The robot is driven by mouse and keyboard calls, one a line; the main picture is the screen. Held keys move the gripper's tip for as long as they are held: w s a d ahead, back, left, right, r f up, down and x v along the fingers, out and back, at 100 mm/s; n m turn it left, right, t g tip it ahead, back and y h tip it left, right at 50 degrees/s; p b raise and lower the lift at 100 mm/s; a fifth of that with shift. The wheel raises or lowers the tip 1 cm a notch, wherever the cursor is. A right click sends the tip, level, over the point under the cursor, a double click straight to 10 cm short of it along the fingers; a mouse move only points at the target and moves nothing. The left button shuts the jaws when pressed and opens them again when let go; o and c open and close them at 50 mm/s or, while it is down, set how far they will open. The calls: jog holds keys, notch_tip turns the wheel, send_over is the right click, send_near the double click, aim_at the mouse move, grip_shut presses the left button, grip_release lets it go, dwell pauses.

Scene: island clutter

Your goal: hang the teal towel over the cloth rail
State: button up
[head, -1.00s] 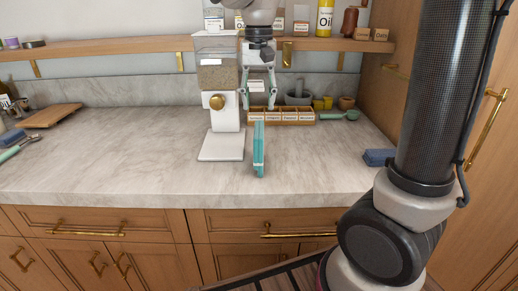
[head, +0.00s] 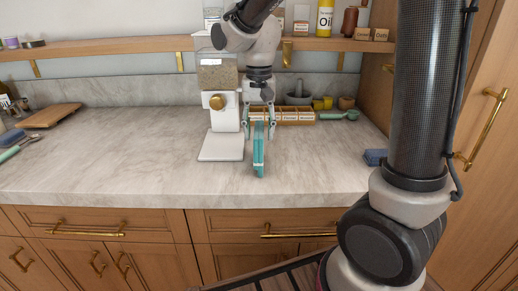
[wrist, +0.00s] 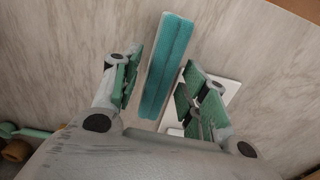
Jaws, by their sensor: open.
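The teal towel (head: 258,150) is a narrow folded strip lying on the marble counter, long side running front to back, just right of the dispenser's white base. In the wrist view the towel (wrist: 167,65) lies between and beyond the two fingers. My gripper (head: 259,134) is open above the towel's far part, one finger on each side; in the wrist view my gripper (wrist: 160,90) has gaps between its pads and the towel. I cannot make out the cloth rail for certain.
A grain dispenser (head: 224,120) stands close on the left. Behind are a labelled wooden compartment box (head: 295,116), a mortar (head: 298,98) and a teal scoop (head: 345,115). A blue cloth (head: 375,157) lies at right. The counter's left middle is clear.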

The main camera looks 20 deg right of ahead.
grip_shut()
jog(key=shift+r, duration=3.05)
